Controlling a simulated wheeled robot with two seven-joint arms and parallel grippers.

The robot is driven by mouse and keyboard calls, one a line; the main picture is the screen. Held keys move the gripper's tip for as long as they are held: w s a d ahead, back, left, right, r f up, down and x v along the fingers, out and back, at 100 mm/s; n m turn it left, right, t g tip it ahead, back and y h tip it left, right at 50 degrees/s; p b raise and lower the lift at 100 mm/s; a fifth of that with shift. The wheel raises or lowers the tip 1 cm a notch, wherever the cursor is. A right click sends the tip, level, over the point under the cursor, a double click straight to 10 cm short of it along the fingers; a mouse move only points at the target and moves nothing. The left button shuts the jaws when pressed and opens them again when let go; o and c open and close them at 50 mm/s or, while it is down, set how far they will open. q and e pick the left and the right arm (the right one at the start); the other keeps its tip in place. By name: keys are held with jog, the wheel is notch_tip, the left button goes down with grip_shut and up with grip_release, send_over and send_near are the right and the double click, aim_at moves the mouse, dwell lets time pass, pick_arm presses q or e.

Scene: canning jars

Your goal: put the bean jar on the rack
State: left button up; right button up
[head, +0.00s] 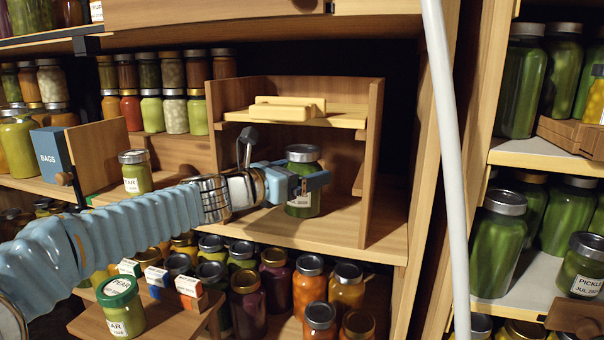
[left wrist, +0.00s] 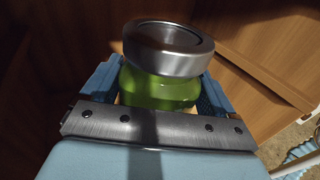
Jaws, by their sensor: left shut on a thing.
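My left gripper (head: 300,184) is shut on a green jar (head: 303,207) with a silver lid, inside an open wooden box unit (head: 374,150) on the middle shelf. The jar is upright in the head view. Its label is partly covered by the fingers, so I cannot read a bean name; a date shows. I cannot tell whether its base touches the shelf floor. The left wrist view shows the same jar (left wrist: 160,92) between the fingers (left wrist: 160,100), its metal lid above them. No rack is clearly marked; the box unit has a small upper ledge (head: 345,120). My right gripper is out of view.
Pale yellow blocks (head: 290,108) lie on the ledge above the jar. A pear jar (head: 135,172) stands left by a blue bags box (head: 52,155). Many jars fill the shelf below. A white pole (head: 447,150) crosses in front at right. Shelf floor (head: 385,235) is bare right of the box.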

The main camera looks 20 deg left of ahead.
pick_arm(q)
jog(key=shift+f+b, duration=0.25)
jog(key=shift+b, duration=0.05)
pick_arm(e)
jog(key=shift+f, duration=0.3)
pick_arm(q)
jog(key=o, duration=1.4)
jog(key=shift+f, duration=0.1)
